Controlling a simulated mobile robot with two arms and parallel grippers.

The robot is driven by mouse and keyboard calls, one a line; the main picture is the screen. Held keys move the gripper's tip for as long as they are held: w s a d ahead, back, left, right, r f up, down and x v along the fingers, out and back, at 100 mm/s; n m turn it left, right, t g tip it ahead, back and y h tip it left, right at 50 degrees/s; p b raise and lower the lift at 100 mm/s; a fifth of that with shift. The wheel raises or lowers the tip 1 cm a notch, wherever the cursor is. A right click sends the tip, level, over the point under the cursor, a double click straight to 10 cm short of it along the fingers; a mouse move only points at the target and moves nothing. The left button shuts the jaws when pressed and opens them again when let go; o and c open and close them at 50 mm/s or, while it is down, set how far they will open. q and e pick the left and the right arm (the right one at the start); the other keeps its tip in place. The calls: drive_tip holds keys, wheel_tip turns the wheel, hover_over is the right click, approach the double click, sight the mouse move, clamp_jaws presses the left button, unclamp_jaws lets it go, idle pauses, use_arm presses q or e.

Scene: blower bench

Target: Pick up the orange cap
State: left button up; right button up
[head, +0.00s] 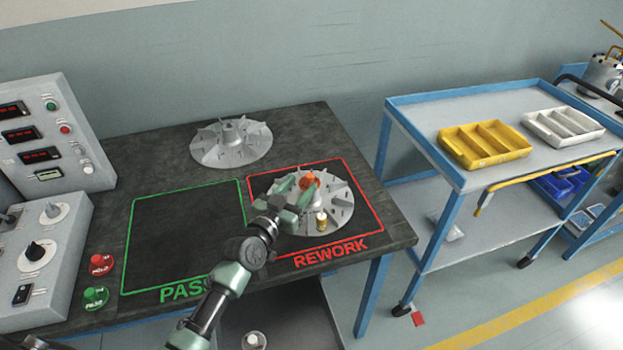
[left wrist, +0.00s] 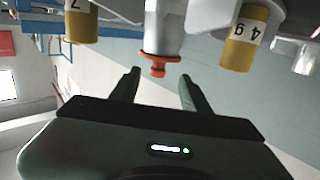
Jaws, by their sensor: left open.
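The orange cap (head: 309,180) sits on the central hub of a grey finned impeller (head: 338,213), which lies inside the red-outlined REWORK area. My left gripper (head: 300,184) reaches in over the impeller, open and empty, with its fingers close to the cap. In the left wrist view, the cap (left wrist: 158,64) is on the end of a pale cylinder, lined up between the tips of my open fingers (left wrist: 160,80). Both fingers look apart from the cap. My right gripper is not in view.
Brass-coloured cylinders with number labels, one at the impeller's front (head: 321,222), stand near the hub. A second impeller (head: 231,143) lies at the back of the dark bench. The green PASS area (head: 180,230) is empty. A blue cart (head: 450,165) with yellow (head: 484,145) and white trays stands right.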

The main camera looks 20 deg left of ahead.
sight(310, 175)
use_arm(q)
drive_tip(key=x, duration=0.4)
drive_tip(key=shift+w+d+r, duration=0.25)
drive_tip(key=shift+w, duration=0.05)
drive_tip(key=shift+w+f, duration=0.1)
drive_tip(key=shift+w, duration=0.15)
drive_tip(key=shift+s, duration=0.1)
clamp_jaws()
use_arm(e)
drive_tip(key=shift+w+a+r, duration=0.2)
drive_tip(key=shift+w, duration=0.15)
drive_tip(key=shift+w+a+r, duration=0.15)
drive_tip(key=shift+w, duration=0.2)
use_arm(q)
drive_tip(key=shift+r+p, duration=0.2)
drive_tip(key=shift+p, duration=0.1)
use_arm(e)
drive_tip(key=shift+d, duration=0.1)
